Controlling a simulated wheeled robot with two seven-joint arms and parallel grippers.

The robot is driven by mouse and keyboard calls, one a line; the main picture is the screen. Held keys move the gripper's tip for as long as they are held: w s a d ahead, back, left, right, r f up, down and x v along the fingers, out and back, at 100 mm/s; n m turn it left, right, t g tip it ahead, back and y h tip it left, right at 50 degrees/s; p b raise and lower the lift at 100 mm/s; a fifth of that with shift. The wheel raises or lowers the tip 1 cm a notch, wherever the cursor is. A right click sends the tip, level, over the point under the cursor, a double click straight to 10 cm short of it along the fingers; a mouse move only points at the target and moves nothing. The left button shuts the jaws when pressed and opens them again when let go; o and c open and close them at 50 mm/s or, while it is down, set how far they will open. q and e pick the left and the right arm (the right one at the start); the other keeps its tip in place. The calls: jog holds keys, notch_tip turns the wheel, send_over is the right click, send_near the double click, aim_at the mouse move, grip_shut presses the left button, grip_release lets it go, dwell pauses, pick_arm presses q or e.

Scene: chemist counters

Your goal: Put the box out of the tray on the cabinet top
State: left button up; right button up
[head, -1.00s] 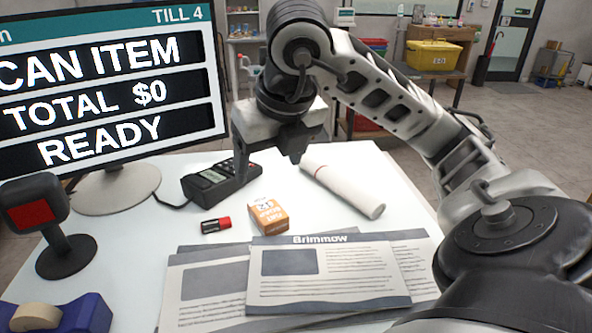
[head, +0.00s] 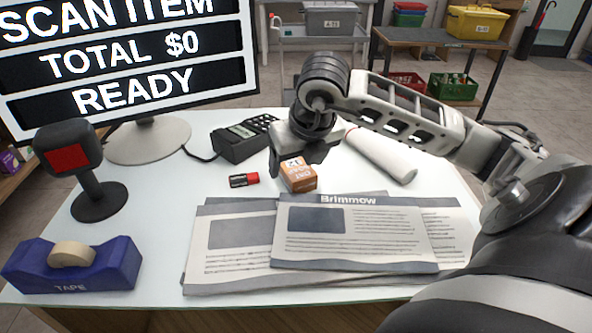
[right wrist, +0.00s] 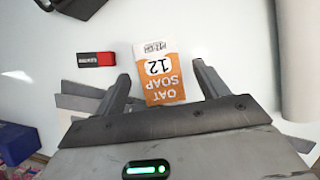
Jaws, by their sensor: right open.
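A small orange and white box marked OAT SOAP 12 (head: 300,176) sits on the white counter, just behind the newspapers. It also shows in the right wrist view (right wrist: 160,72), between and beyond the fingertips. My right gripper (head: 296,160) is open just above the box, its fingers pointing down and hiding part of its back. In the right wrist view, the open fingers (right wrist: 162,82) stand to either side of the box and do not hold it. My left gripper is not in view. I cannot make out a tray around the box.
The white counter (head: 160,205) also bears a card terminal (head: 243,138), a red and black battery-like item (head: 243,180), a white roll (head: 380,154), newspapers (head: 350,235), a scanner (head: 80,170), a tape dispenser (head: 75,265) and a till screen (head: 130,60). A bench (head: 400,38) stands behind.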

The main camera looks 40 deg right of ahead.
jog(key=shift+x, duration=1.1)
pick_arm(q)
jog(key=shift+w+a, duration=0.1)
pick_arm(e)
jog(key=c, duration=1.2)
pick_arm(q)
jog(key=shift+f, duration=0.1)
pick_arm(e)
jog(key=shift+o, duration=0.2)
